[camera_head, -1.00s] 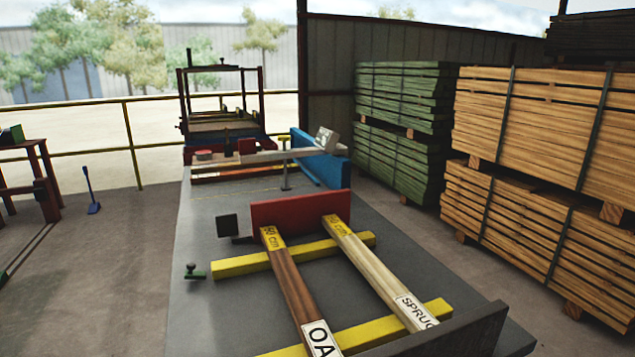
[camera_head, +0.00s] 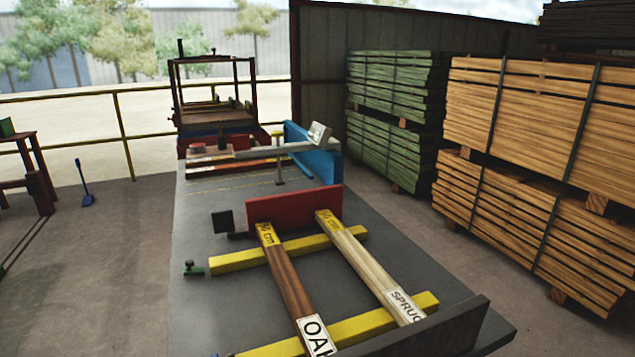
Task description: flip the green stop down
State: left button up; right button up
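A small green stop (camera_head: 193,269) with a dark round knob on top sits near the left edge of the grey table (camera_head: 200,310). It is just left of the end of a yellow bar (camera_head: 285,251) and appears apart from it. It is too small to tell exactly how its parts are tilted. Neither of my grippers is in view.
An oak beam (camera_head: 285,278) and a spruce beam (camera_head: 365,262) lie across yellow bars, with their far ends at a red plate (camera_head: 300,207). A dark plate (camera_head: 430,330) stands in front. Lumber stacks (camera_head: 530,115) stand right. The table around the stop is clear.

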aim_at(189, 271)
jog(key=i+j+z, duration=0.1)
jog(key=j+z, duration=0.3)
jog(key=j, duration=0.55)
jog(key=j+z, duration=0.45)
jog(key=j, duration=0.5)
